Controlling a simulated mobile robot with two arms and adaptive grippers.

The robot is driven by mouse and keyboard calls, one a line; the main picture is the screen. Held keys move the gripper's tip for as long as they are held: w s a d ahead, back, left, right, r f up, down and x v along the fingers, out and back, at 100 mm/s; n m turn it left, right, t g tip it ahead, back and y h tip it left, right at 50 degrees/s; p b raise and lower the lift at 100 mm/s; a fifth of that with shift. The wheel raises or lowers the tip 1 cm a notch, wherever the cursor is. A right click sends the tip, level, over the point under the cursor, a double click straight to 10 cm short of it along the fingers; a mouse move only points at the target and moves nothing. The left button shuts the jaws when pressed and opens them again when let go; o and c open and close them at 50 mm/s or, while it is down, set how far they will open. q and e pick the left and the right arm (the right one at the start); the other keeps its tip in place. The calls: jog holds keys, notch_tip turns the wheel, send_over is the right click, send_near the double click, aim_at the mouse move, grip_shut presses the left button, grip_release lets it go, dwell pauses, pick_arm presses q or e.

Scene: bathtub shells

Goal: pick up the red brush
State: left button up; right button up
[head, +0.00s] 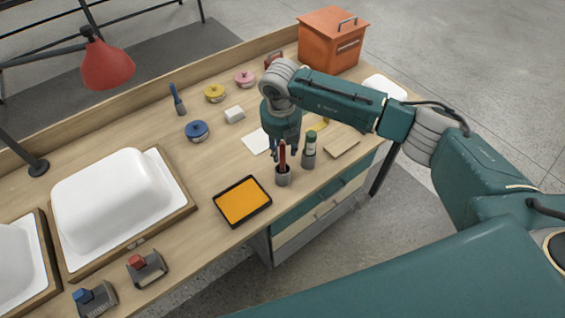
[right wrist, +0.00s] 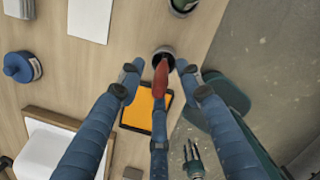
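The red brush (head: 282,154) stands upright in a small grey cup (head: 283,178) near the table's front edge. My right gripper (head: 284,149) points down over the cup, its fingers around the brush's upper part. In the right wrist view, the red brush (right wrist: 160,78) rises between the spread fingers of the right gripper (right wrist: 160,73), and the grey cup (right wrist: 163,53) is beyond it. Gaps show between the side fingers and the brush. Whether the middle finger touches it I cannot tell.
A grey-green can (head: 309,153) stands close to the cup's right. An orange-filled black tray (head: 242,202) lies to its left. Blue (head: 197,131), yellow (head: 214,93) and pink (head: 245,79) pots lie farther back. An orange box (head: 332,42) stands at the far end.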

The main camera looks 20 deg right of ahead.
grip_shut()
jog(key=shift+r, duration=0.1)
